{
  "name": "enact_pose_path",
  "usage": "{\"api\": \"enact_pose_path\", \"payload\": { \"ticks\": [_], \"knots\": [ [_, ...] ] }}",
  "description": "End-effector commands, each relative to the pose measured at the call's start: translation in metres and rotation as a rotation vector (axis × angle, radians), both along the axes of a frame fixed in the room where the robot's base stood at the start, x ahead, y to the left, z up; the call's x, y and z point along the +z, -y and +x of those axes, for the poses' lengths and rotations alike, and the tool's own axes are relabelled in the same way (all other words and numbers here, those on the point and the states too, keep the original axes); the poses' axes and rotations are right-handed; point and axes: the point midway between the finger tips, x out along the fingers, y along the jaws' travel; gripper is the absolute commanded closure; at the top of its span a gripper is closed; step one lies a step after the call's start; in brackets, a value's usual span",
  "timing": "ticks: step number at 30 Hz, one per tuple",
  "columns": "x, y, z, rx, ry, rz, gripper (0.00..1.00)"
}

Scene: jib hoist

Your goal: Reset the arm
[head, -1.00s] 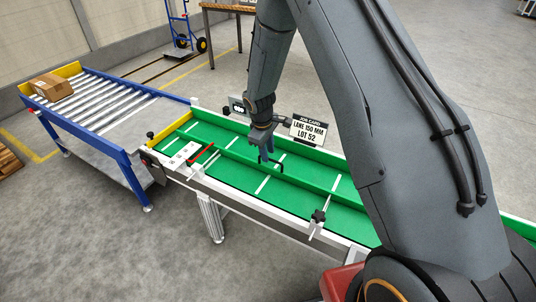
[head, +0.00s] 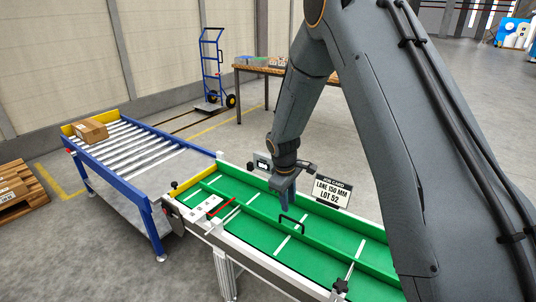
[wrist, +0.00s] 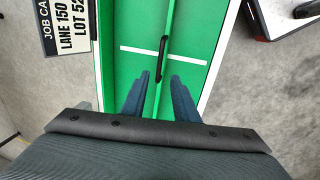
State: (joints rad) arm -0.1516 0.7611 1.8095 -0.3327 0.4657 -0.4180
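My gripper (head: 285,207) points down over the green conveyor lane (head: 262,238). In the wrist view its two blue-grey fingers (wrist: 160,84) are apart, with a clear gap between them. A black handle (wrist: 162,58) on the lane's green divider shows in line with that gap. In the head view the handle (head: 293,224) is just below and right of the fingertips. I cannot tell the exact height between them. Nothing is held.
A job card (head: 331,192) reading "LANE 150 MM LOT 52" stands behind the lane. A red pointer (head: 221,207) lies at its left end. A roller conveyor (head: 132,145) with a carton (head: 90,131) is at left.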

Motion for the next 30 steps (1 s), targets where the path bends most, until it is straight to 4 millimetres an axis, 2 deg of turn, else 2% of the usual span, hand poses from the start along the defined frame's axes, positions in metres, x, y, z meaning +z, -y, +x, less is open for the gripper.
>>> {"api": "enact_pose_path", "payload": {
  "ticks": [4, 8, 12, 18, 21, 24, 27, 30],
  "knots": [
    [0.025, 0.009, -0.021, -0.074, -0.002, 0.017, 0.73],
    [0.061, 0.023, -0.064, -0.21, -0.013, 0.048, 0.73],
    [0.096, 0.037, -0.121, -0.375, -0.027, 0.083, 0.73],
    [0.133, 0.049, -0.208, -0.606, -0.051, 0.133, 0.73],
    [0.144, 0.052, -0.247, -0.707, -0.063, 0.156, 0.73],
    [0.151, 0.053, -0.278, -0.786, -0.073, 0.171, 0.73],
    [0.153, 0.054, -0.298, -0.836, -0.08, 0.181, 0.73],
    [0.154, 0.054, -0.307, -0.861, -0.083, 0.187, 0.73]
  ]
}}
